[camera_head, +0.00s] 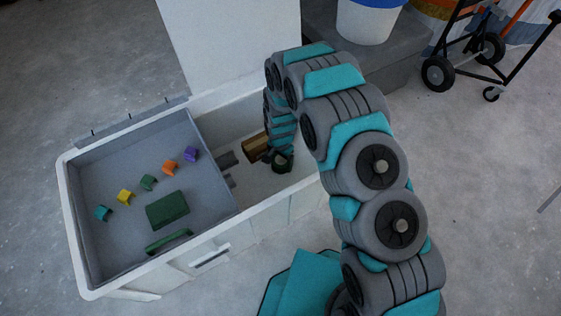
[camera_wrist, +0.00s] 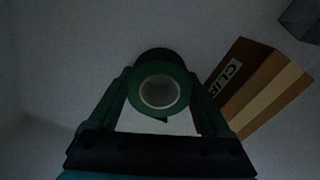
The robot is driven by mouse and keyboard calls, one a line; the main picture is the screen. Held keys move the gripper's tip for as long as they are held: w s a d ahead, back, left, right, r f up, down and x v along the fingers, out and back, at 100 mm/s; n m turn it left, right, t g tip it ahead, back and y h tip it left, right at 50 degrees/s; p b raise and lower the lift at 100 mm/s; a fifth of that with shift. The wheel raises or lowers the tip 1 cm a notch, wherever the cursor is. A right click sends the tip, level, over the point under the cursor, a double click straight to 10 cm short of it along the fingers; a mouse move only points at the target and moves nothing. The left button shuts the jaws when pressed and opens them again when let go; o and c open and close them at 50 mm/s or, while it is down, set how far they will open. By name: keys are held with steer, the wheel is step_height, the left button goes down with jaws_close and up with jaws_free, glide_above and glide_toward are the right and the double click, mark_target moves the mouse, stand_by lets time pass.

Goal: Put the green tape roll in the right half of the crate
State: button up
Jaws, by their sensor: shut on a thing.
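The white crate (camera_head: 110,290) stands on the floor with its right half open to a pale bottom. My gripper (camera_head: 282,160) is low inside that right half, near the back right wall. In the wrist view my gripper (camera_wrist: 160,82) is shut on the green tape roll (camera_wrist: 172,72), one finger on each side. The roll's pale round core faces the camera. In the head view the roll is dark and mostly hidden by my gripper. I cannot tell whether it touches the crate bottom.
A brown box with a label (camera_wrist: 262,85) lies right of the roll. Grey pieces (camera_head: 228,160) lie by the divide. The grey left half (camera_head: 110,185) holds several small coloured pieces, a green block (camera_head: 167,210) and a green bar (camera_head: 169,241). A white panel (camera_head: 235,45) rises behind.

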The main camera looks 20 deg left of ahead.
steer(key=shift+f, duration=0.2)
steer(key=shift+f, duration=0.15)
steer(key=o, duration=1.3)
step_height(320, 180, up, 12)
steer(key=shift+r, duration=0.2)
